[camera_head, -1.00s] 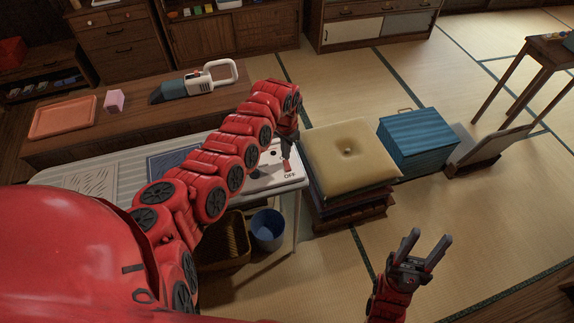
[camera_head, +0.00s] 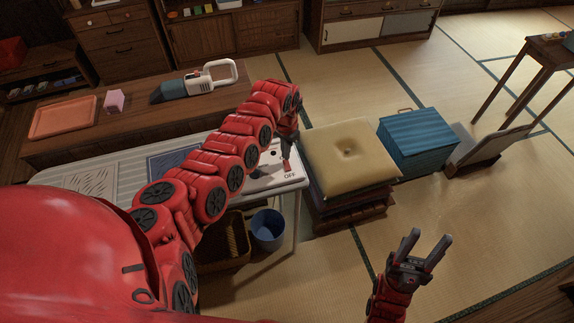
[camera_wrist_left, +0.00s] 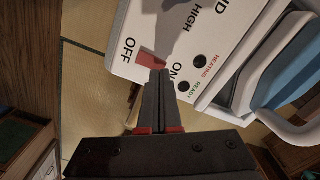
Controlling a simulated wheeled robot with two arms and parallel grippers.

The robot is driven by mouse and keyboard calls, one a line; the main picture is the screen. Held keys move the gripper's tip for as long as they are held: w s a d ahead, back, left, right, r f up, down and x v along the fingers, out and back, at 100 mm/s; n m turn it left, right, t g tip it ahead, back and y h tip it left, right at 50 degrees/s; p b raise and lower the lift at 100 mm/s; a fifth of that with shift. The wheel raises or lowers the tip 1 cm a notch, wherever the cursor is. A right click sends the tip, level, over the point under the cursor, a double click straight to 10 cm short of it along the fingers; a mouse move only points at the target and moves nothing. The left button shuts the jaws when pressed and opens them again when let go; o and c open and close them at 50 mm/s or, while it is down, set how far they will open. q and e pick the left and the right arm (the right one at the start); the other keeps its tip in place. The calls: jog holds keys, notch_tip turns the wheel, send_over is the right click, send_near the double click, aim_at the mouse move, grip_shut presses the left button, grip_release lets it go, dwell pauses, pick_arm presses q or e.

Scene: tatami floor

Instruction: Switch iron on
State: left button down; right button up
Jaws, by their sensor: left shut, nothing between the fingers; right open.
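The white control panel (camera_wrist_left: 185,35) carries printed OFF, ON and HIGH labels and two dark round spots marked HEATING and READY. A red switch (camera_wrist_left: 150,60) sits between OFF and ON; which way it is tipped I cannot tell. My left gripper (camera_wrist_left: 157,75) is shut and empty, its tips at the switch, touching or nearly so. A blue and white iron (camera_wrist_left: 285,70) is at the right of the wrist view. In the head view, my left gripper (camera_head: 287,160) points down at the panel (camera_head: 290,181), and my arm hides most of the iron. My right gripper (camera_head: 428,243) is open and empty over the floor.
The panel is at the right end of an ironing board (camera_head: 125,163). A handheld vacuum (camera_head: 195,82) lies on the low wooden table behind.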

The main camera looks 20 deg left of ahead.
pick_arm(q)
jog(key=shift+f+b, duration=0.65)
jog(key=shift+f, duration=0.35)
dwell(0.7)
jog(key=shift+r, duration=0.15)
notch_tip(320, 180, up, 7)
jog(key=p, duration=0.6)
dwell(0.4)
